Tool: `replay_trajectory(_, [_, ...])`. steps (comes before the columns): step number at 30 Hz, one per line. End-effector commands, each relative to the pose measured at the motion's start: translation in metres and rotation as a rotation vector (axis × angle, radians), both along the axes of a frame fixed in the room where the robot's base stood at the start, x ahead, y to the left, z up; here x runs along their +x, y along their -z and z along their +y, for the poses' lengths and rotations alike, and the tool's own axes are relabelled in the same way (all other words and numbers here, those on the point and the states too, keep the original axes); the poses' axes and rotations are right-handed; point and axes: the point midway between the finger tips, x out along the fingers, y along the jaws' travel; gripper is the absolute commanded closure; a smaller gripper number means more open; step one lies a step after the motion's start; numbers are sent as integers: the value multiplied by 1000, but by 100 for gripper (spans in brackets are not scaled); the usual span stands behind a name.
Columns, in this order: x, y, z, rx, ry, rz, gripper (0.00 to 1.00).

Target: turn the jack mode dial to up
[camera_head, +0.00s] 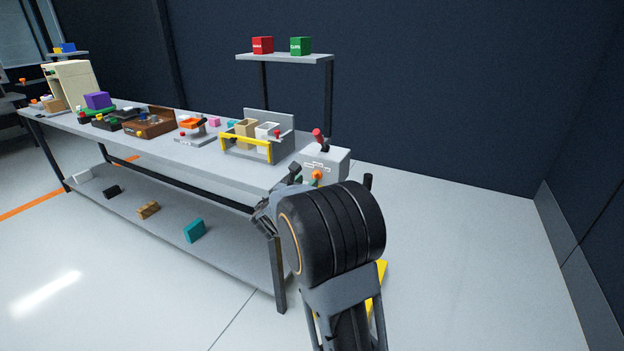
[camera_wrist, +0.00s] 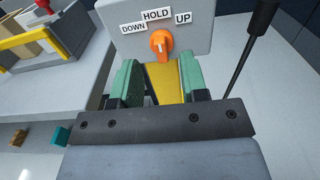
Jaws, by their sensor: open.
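The orange jack mode dial (camera_head: 317,175) is on the front of a grey control box (camera_head: 338,160). In the wrist view the dial (camera_wrist: 161,43) sits below the labels DOWN, HOLD (camera_wrist: 156,14) and UP (camera_wrist: 183,18). A white mark on the dial appears to point up toward HOLD. My gripper (camera_wrist: 161,78) is open and empty, its green-padded fingers apart. The dial lies just beyond the fingertips, roughly centred between them, and no contact shows. In the head view my black wrist hides part of the gripper and of the box's lower side.
A red-topped lever (camera_head: 318,137) rises from the box. A dark upright rod (camera_wrist: 252,45) stands right of my gripper. Yellow structure (camera_wrist: 163,82) shows below the box. Floor to the right is clear.

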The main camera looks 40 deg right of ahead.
Motion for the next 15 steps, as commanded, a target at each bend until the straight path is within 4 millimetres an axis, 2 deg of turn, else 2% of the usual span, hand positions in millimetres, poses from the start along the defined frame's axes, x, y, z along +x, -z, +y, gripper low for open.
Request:
replay_trajectory(6, [13,1,-26,1,2,0,60])
replay_trajectory(15, [20,0,-37,0,0,0,60])
